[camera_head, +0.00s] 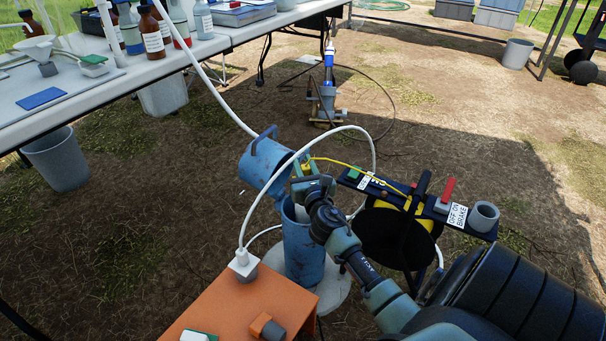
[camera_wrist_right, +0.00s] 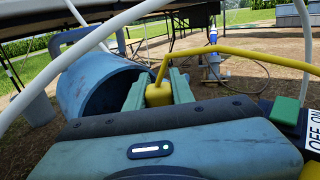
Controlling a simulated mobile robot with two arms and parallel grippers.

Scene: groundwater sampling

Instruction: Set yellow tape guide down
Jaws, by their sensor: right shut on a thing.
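The yellow tape guide (camera_wrist_right: 158,94) is a small yellow block between the green fingers of my right gripper (camera_wrist_right: 158,90), which is shut on it. In the head view my right gripper (camera_head: 308,172) is over the blue well casing (camera_head: 302,245), beside its tilted-open blue cap (camera_head: 262,162). Yellow tape (camera_head: 350,165) runs from the guide to the tape reel (camera_head: 398,235) at the right. The gripper hides part of the guide and the casing's mouth. My left gripper is not in view.
A black reel panel (camera_head: 420,203) with a red lever (camera_head: 448,190) and a grey cup (camera_head: 484,215) is right of the casing. An orange box (camera_head: 235,305) stands in front. White hoses arch around the gripper. A white table (camera_head: 75,85) with bottles is at upper left.

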